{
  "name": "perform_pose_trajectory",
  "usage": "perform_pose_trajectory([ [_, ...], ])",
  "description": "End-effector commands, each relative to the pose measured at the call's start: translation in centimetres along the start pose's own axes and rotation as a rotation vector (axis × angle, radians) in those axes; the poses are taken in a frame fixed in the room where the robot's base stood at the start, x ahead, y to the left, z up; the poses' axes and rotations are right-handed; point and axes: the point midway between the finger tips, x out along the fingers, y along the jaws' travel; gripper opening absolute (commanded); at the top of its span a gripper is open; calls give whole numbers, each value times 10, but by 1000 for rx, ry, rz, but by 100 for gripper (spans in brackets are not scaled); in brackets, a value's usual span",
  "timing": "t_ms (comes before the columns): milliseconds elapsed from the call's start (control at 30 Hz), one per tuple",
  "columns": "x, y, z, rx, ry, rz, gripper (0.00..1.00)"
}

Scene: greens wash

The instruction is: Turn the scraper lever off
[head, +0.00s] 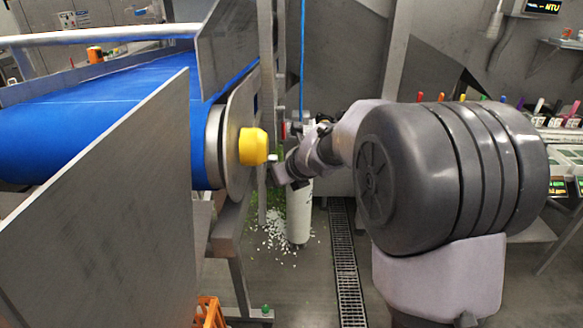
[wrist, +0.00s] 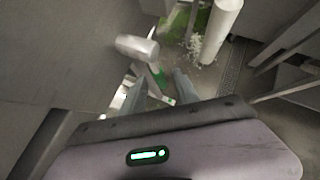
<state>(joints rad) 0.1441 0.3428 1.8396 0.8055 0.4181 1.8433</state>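In the wrist view a pale metal cylinder (wrist: 137,47), which looks like the scraper lever's handle, sticks out ahead and left of my gripper (wrist: 165,88). My gripper's two grey fingers are apart, and I see nothing clamped between them. In the head view my gripper (head: 280,172) is just right of the yellow roller cap (head: 252,146) at the conveyor's end. A small pale knob (head: 272,158) shows beside the cap there; I cannot tell whether it is the lever. The lever's base and its on or off position are not clear.
The blue conveyor belt (head: 100,105) and its metal side plate (head: 100,205) fill the left. A white upright cylinder (head: 299,212) stands behind my gripper, with white bits scattered on the floor. A drain grate (head: 345,262) runs along the floor. An orange crate (head: 209,313) is below.

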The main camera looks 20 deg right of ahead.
Motion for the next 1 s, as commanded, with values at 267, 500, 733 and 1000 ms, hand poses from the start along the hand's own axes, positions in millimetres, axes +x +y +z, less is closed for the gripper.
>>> perform_pose_trajectory([
  [267,-89,-1,6,1,-2,-3,37],
  [500,-137,-1,2,0,0,-3,37],
  [733,-143,0,0,0,0,-1,37],
  [1000,-172,35,-7,-329,8,36,37],
])
